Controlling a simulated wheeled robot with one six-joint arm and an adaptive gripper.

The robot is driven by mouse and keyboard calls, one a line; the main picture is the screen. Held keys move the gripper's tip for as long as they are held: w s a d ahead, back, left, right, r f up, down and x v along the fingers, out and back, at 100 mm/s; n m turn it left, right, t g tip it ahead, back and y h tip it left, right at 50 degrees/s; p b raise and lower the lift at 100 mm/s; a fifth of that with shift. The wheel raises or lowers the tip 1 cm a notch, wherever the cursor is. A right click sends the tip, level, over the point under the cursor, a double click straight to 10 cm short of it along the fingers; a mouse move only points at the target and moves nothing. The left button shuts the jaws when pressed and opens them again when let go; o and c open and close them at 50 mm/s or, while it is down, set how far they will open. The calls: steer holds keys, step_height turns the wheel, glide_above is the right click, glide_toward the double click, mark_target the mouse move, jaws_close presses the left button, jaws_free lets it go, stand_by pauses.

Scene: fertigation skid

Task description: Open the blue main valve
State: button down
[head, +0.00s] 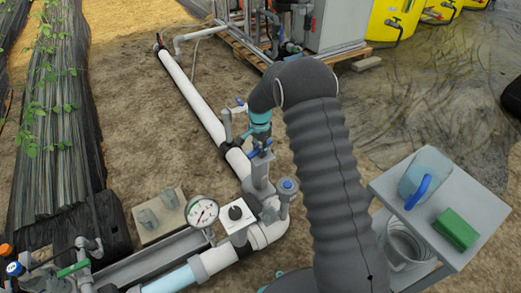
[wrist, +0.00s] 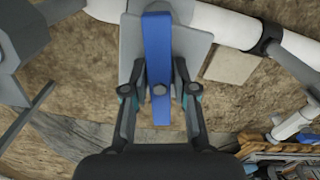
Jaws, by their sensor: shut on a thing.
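The blue main valve's lever handle (wrist: 157,40) runs up and down the wrist view, over a grey plate and roughly across the white pipe (wrist: 225,22). My gripper (wrist: 160,80) has a finger on each side of the lever and is shut on it. In the head view, a bit of the blue lever (head: 254,153) shows below my gripper (head: 259,143), above the grey valve body (head: 259,172) on the pipe line.
A pressure gauge (head: 202,212) and a blue-topped fitting (head: 288,186) stand near the valve. A grey side table (head: 440,185) with a jug (head: 424,175) and green box (head: 456,229) is at the right. Bare soil lies left of the pipe.

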steer(key=n, duration=0.8)
steer(key=shift+n+b, duration=0.35)
steer(key=shift+n, duration=0.05)
steer(key=n, duration=0.7)
steer(key=shift+n, duration=0.4)
steer(key=c, duration=0.8)
jaws_free()
steer(key=shift+c, duration=0.2)
steer(key=shift+r+p, duration=2.45)
steer(key=shift+r, duration=2.55)
